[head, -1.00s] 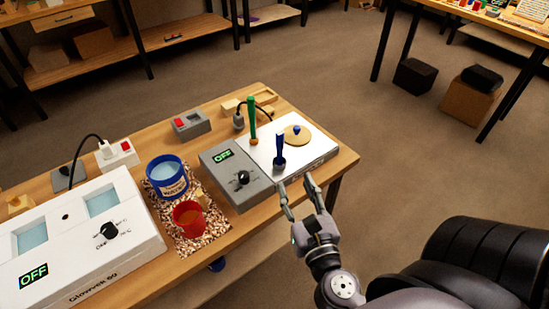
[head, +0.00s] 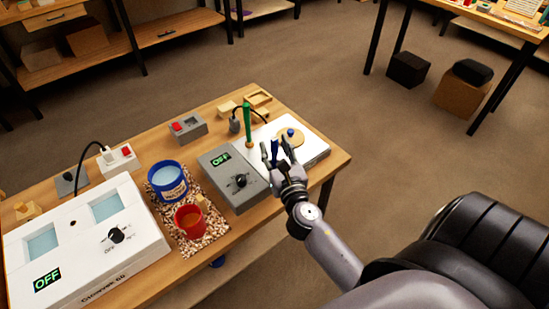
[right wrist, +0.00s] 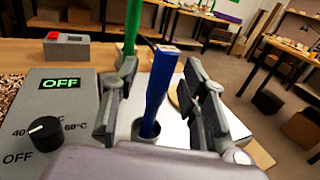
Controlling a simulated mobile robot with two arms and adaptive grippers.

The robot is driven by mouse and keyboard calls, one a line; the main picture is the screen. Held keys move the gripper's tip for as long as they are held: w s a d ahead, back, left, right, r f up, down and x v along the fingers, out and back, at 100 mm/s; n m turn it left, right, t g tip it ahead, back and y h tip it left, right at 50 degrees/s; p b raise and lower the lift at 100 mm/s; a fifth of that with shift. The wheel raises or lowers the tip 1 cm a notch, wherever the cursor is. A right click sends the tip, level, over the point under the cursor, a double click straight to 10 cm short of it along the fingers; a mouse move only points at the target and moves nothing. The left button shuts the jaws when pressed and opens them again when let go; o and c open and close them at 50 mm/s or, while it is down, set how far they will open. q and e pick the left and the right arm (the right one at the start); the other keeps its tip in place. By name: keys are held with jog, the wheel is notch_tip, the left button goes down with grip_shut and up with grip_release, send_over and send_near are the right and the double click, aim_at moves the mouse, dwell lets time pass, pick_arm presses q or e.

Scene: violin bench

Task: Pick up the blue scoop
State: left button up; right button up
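The blue scoop (head: 274,150) stands handle up on the white plate of the grey heater box on the bench. In the right wrist view its blue handle (right wrist: 160,88) leans slightly right and rises from a dark round base. My right gripper (head: 274,146) is at the scoop. Its two fingers are apart, one on each side of the handle, and gaps show between handle and pads in the right wrist view (right wrist: 158,88). The scoop's lower end is partly hidden by the gripper. My left gripper is not in view.
A green-handled tool (head: 248,125) stands just behind the scoop. A round wooden disc (head: 291,137) lies on the white plate (head: 318,150). The grey control box (head: 228,187), blue tub (head: 168,183) and red cup (head: 189,219) are to the left.

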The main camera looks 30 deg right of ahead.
jog(key=shift+w+d, duration=0.15)
jog(key=shift+w, duration=0.3)
jog(key=shift+s, duration=0.1)
grip_shut()
